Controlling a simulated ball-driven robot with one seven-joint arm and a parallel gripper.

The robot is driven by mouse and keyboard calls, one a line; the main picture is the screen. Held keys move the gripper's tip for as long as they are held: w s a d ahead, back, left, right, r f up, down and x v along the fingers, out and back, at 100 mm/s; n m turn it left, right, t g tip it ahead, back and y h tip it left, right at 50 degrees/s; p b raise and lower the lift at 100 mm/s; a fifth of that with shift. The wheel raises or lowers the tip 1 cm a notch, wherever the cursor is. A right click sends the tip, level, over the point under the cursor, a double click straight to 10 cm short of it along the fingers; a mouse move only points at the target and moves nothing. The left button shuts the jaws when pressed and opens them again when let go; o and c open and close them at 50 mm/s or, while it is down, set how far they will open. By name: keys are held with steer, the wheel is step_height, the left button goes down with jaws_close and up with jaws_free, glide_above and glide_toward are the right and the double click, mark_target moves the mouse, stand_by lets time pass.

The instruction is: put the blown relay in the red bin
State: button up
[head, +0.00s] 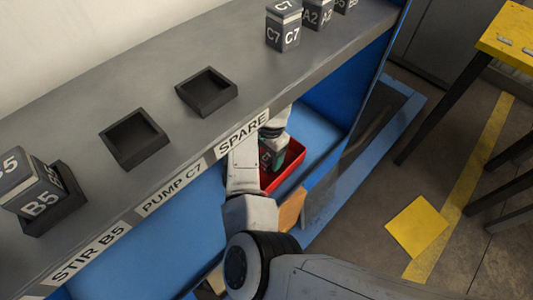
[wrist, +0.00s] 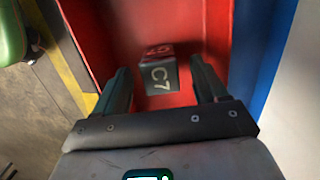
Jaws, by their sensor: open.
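In the wrist view a dark grey relay block (wrist: 158,76) marked C7 lies inside the red bin (wrist: 215,25); its top face looks reddish. My gripper (wrist: 160,68) is open, with one finger on each side of the block and gaps showing between. I cannot tell whether the block touches the bin floor. In the head view the red bin (head: 295,163) sits on the blue lower shelf, and my gripper (head: 271,150) reaches into it from under the counter edge, partly hiding its inside. The PUMP C7 socket (head: 134,139) and SPARE socket (head: 207,92) are empty.
A B5 relay (head: 38,188) sits in the STIR B5 socket at left. Another C7 relay (head: 284,28) and an A2 relay (head: 317,14) stand at the back of the grey counter (head: 90,105). A yellow table (head: 510,42) is at right.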

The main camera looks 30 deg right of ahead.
mark_target(268, 154)
steer(key=shift+r, duration=0.1)
steer(key=r, duration=0.2)
steer(key=r+p, duration=0.1)
steer(key=r, duration=0.2)
steer(key=d+r, duration=0.1)
steer(key=r, duration=0.2)
steer(key=shift+w+r+p, duration=0.2)
steer(key=shift+r+p, duration=0.05)
steer(key=shift+p, duration=0.05)
steer(key=shift+a, duration=0.1)
